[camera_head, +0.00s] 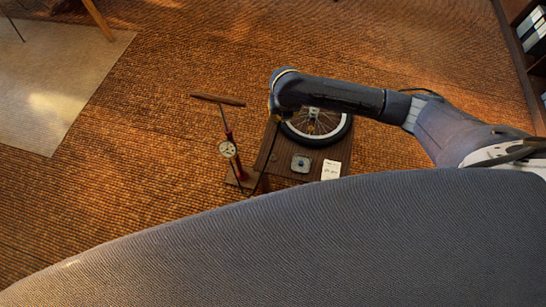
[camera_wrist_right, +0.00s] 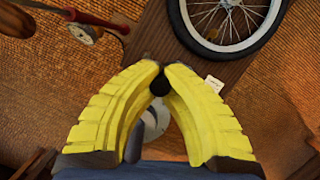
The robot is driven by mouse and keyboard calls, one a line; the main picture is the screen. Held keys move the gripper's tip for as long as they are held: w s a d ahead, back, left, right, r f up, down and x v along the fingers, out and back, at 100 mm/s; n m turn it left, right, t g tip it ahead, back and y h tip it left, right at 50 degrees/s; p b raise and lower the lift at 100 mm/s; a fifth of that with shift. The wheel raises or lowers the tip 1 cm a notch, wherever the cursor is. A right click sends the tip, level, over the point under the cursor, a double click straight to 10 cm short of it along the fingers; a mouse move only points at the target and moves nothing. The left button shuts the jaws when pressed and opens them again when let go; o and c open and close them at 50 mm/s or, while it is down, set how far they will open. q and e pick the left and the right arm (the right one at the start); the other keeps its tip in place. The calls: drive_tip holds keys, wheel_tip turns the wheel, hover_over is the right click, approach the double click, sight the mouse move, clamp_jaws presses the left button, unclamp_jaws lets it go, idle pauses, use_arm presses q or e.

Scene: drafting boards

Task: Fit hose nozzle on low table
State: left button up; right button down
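The low table (camera_head: 265,151) is dark wood and stands at the picture's centre. A spoked wheel with a black tyre (camera_head: 345,132) lies on it; it also shows at the top of the right wrist view (camera_wrist_right: 182,28). My right gripper (camera_head: 276,113) is over the table's left part, beside the wheel. In the wrist view its yellow fingers (camera_wrist_right: 160,72) meet at the tips around a small black piece (camera_wrist_right: 160,86), which looks like the hose nozzle. A grey curved piece (camera_wrist_right: 134,142) shows below it, partly hidden. My left gripper is not in view.
A red floor pump (camera_head: 229,137) with a round gauge and wooden handle stands left of the table. A small grey square item (camera_head: 301,163) and a white card (camera_head: 331,170) lie at the table's near edge. Woven flooring around is mostly clear.

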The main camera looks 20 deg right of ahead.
drive_tip(key=shift+s+a, duration=0.3)
drive_tip(key=shift+a, duration=0.65)
drive_tip(key=shift+s+a, duration=0.3)
drive_tip(key=shift+a, duration=0.6)
drive_tip(key=shift+f, duration=0.1)
drive_tip(key=shift+f, duration=11.95)
drive_tip(key=shift+f, duration=1.3)
drive_tip(key=c, duration=1.5)
unclamp_jaws()
